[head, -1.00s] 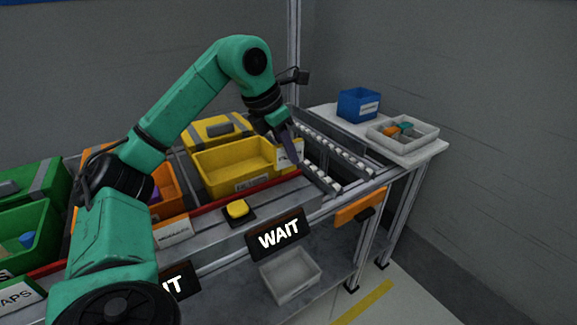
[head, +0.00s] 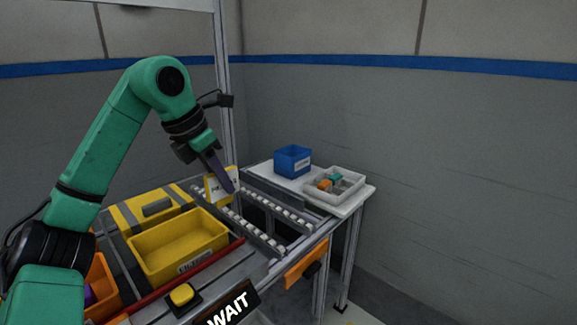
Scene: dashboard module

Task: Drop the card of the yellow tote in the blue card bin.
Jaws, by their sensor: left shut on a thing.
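The yellow tote (head: 180,250) stands open on the bench at the left, and I see nothing inside it. My left gripper (head: 228,188) is shut on a card (head: 217,189), white with a yellow border. It holds the card tilted, above the roller track and to the upper right of the tote. The fingers hide part of the card. My right gripper is not in view.
A pale tray (head: 334,187) with small orange and teal pieces stands right of the bin on the white side table (head: 268,173). The roller track (head: 262,236) lies between tote and table. A yellow button (head: 181,295) sits in front.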

